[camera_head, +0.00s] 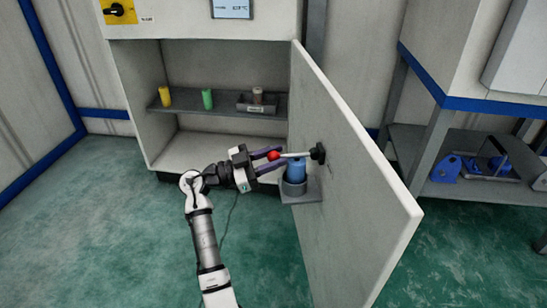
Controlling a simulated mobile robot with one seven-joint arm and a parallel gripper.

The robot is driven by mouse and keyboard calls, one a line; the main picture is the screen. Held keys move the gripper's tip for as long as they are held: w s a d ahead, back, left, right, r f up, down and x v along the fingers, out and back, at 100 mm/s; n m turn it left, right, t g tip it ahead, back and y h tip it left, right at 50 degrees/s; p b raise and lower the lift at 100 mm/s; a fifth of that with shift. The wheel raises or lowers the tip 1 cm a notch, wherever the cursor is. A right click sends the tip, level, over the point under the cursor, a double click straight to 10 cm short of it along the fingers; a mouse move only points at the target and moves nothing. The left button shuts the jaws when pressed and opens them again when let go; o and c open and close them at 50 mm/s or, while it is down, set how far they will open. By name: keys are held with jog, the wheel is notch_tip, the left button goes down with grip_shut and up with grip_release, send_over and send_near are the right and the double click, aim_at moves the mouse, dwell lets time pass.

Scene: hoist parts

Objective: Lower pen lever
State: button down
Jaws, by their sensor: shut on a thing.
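The lever is a pale rod (296,154) with a red ball knob (274,155). It runs about level from a black pivot (318,153) on the inner face of the open door (345,190). My gripper (281,157) comes from the left, with one purple finger above and one below the knob end, shut on the lever. The exact contact is too small to see. Just under the rod, a blue cylinder (297,171) stands upright in a grey holder (300,192) on the door.
The cabinet shelf (225,108) behind holds a yellow cylinder (165,97), a green cylinder (207,99) and a grey cylinder in a block (257,101). A bench at right carries blue parts (446,168) on its lower shelf. Green floor (100,240) at left is clear.

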jog(key=c, duration=1.4)
grip_release()
jog(key=shift+f, duration=0.15)
jog(key=v, duration=1.3)
jog(key=shift+a, duration=0.4)
